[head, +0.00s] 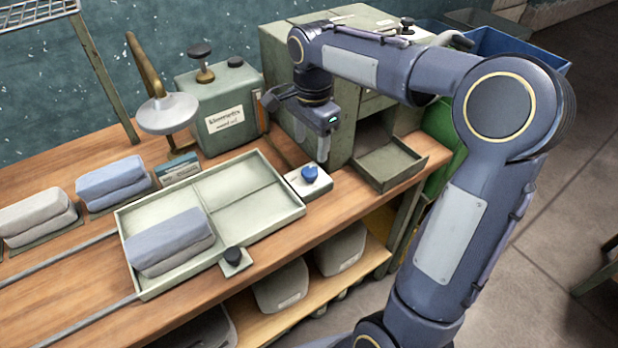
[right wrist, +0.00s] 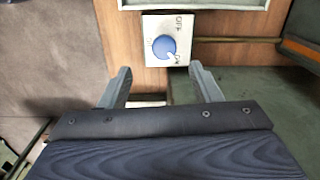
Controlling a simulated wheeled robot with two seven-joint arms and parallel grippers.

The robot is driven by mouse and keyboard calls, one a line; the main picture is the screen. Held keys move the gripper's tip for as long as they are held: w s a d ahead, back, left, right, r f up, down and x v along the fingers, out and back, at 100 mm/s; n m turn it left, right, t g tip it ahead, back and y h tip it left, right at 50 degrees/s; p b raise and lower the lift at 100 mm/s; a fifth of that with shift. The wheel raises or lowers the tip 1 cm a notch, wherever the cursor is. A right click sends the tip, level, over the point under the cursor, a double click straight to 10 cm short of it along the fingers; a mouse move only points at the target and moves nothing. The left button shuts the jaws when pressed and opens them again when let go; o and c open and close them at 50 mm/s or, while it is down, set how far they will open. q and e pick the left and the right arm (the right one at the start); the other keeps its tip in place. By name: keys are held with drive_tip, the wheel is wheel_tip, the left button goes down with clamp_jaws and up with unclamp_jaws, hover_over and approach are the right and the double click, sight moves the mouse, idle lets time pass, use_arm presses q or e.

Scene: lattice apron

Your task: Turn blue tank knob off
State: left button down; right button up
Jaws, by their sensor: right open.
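The blue knob (head: 309,174) sits on a small white plate at the front right of the workbench, beside the tray. In the right wrist view the knob (right wrist: 161,47) has a pale mark toward the lower right, by what looks like an ON label. An OFF label is at the plate's upper right. My right gripper (head: 323,158) points down just behind the knob in the head view. My left gripper is out of view.
A green tank (head: 218,108) stands behind. An open drawer (head: 392,166) is close to the right.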

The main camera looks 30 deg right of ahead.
sight(310, 171)
drive_tip(key=shift+w+d+f+m, duration=0.1)
drive_tip(key=shift+w+f+m, duration=0.2)
drive_tip(key=shift+w+f, duration=0.2)
drive_tip(key=shift+f, duration=0.2)
wheel_tip(310, 171, down, 7)
drive_tip(key=shift+f+b, duration=0.1)
drive_tip(key=shift+b, duration=0.2)
drive_tip(key=c, duration=1)
